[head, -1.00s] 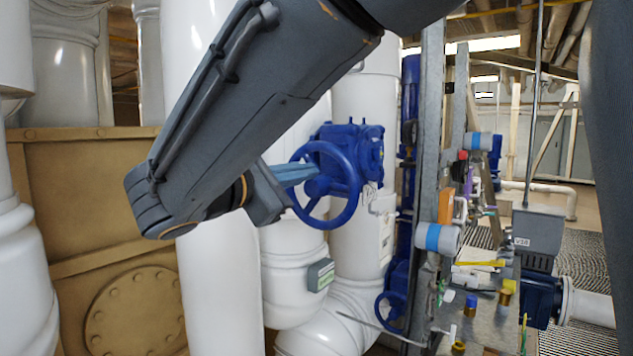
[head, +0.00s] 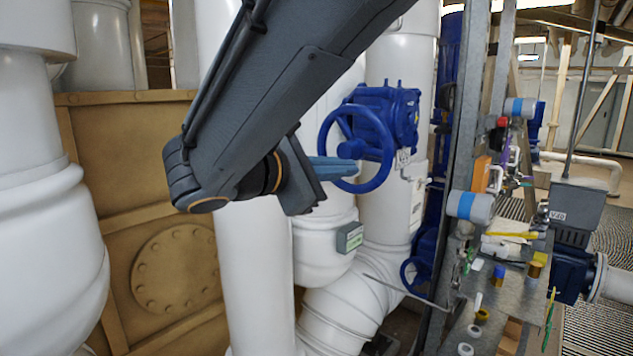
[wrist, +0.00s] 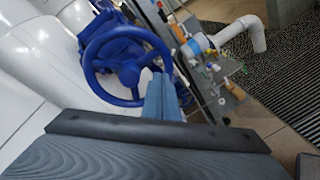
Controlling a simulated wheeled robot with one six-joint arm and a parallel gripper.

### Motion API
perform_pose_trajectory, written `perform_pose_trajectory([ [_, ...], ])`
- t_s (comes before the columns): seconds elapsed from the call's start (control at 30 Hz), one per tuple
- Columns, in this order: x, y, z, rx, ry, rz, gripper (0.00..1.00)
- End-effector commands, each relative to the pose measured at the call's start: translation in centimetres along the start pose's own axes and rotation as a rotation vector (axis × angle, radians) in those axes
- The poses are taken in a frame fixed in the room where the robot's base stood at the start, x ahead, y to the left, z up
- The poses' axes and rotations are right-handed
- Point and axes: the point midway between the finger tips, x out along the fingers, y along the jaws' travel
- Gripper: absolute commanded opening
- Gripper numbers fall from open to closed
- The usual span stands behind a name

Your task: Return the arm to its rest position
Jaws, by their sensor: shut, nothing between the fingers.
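My gripper (head: 332,169) is at the end of my dark grey arm, which reaches down from the top of the head view. Its blue fingers are together with nothing between them. In the head view they overlap the lower left of a blue handwheel (head: 383,170) on a blue valve body (head: 400,112); I cannot tell whether they touch it.
Thick white pipes (head: 255,270) stand behind and below my arm. A tan bolted panel (head: 125,225) is at left. To the right, a metal frame and shelf (head: 515,325) hold small bottles and loose parts. A grated floor (head: 595,325) is at far right.

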Motion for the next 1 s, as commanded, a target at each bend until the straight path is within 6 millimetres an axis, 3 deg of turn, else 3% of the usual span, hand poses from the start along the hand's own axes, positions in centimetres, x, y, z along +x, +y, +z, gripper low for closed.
perform_pose_trajectory([
  [0.1,3.9,-6.9,-1.7,0.016,0.067,-0.215,0.0],
  [0.23,6.4,-15.4,-3.7,0.097,0.153,-0.487,0.0],
  [0.4,6.6,-26.3,-6.6,0.348,0.241,-0.887,0.0],
  [0.5,5.8,-30.6,-8.4,0.569,0.26,-1.097,0.0],
  [0.63,5.2,-33.7,-10.3,0.884,0.242,-1.298,0.0],
  [0.8,5.8,-35.0,-11.5,1.208,0.182,-1.423,0.0],
  [1.0,6.4,-35.2,-11.8,1.344,0.147,-1.453,0.0],
])
